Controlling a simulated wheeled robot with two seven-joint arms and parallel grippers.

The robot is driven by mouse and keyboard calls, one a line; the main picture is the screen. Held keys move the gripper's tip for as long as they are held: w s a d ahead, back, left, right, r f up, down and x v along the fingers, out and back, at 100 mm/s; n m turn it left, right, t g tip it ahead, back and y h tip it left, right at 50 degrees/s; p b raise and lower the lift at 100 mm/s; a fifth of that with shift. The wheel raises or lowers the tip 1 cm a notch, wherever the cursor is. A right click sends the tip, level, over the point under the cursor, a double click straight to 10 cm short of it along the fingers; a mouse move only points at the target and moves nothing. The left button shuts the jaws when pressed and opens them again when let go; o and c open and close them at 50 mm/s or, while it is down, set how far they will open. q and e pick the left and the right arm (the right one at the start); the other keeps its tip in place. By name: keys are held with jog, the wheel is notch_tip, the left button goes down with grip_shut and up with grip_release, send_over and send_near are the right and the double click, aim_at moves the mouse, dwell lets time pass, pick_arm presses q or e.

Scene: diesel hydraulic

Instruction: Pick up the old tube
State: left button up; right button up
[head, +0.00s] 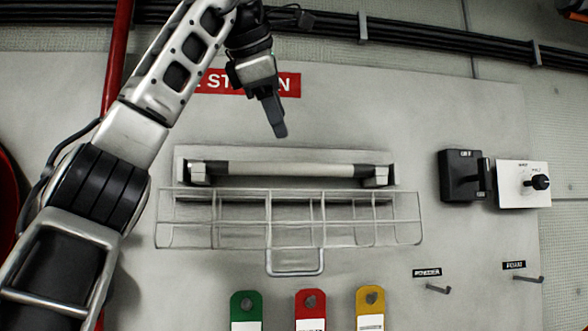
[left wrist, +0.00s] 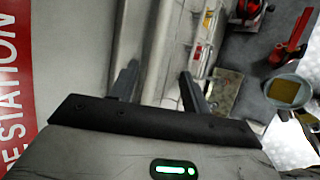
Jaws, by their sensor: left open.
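The old tube (head: 290,169), pale with dark ends, lies level in its wall fixture between two end holders. The wire guard (head: 268,221) hangs open in front and below, with its loop handle lowest. My left gripper (head: 276,130) is above the tube, pointing down, apart from it and empty. In the left wrist view the fingers of my left gripper (left wrist: 158,78) stand apart, with a pale long surface beyond them; I cannot tell there which part is the tube. My right gripper is not in view.
A red sign (head: 250,84) is behind my left arm. A black switch box (head: 460,176) and a rotary knob (head: 540,182) are to the right. Green (head: 246,306), red (head: 311,307) and yellow (head: 370,306) tags hang below the guard. Black pipes (head: 420,32) cross above.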

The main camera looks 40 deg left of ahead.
aim_at(297, 164)
pick_arm(q)
jog(key=shift+x, duration=5.15)
jog(key=shift+w+r, duration=0.15)
jog(key=shift+r, duration=0.05)
grip_shut()
